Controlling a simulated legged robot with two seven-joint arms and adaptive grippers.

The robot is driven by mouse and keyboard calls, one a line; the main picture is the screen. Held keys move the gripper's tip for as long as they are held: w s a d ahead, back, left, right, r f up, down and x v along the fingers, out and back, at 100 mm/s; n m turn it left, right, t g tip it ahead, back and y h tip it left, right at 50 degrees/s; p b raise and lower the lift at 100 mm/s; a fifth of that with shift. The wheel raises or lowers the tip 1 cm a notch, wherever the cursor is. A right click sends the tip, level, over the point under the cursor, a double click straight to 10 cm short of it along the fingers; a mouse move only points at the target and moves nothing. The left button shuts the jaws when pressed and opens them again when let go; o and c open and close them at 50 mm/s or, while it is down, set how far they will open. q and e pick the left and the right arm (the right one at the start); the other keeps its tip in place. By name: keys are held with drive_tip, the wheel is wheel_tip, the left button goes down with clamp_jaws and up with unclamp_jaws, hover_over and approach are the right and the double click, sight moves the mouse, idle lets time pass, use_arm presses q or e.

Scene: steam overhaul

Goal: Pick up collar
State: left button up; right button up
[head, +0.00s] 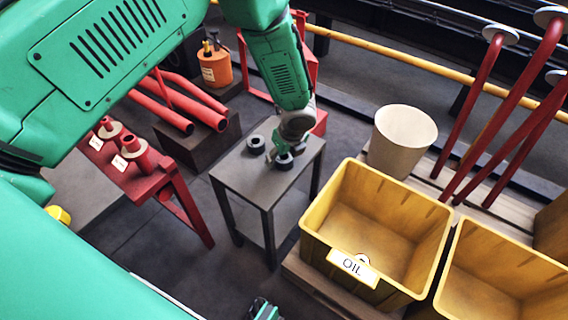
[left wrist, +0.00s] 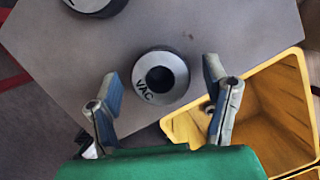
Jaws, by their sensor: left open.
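A collar (left wrist: 160,58), a grey-faced dark ring marked VAC, lies flat on the grey table. In the head view the same collar (head: 284,161) is partly hidden by my left gripper (head: 291,148). In the left wrist view my left gripper (left wrist: 163,98) is open, one finger on each side of the collar's near part, with gaps on both sides. The fingers hold nothing. A second dark ring (head: 256,144) lies to the left on the table; it is cut off at the top of the left wrist view (left wrist: 98,4). A green and dark part at the head view's bottom edge may be my right gripper (head: 265,309).
The small grey table (head: 235,176) has bare room at its front. A yellow OIL bin (head: 318,231) and a cream bucket (head: 403,140) stand to its right. A red bench (head: 135,183) with flanged pieces stands to its left. Red pipes lie behind.

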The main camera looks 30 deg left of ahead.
use_arm(q)
drive_tip(key=shift+w+f, duration=0.1)
drive_tip(key=shift+f, duration=0.45)
drive_tip(key=shift+r, duration=0.15)
clamp_jaws()
drive_tip(key=shift+r, duration=0.1)
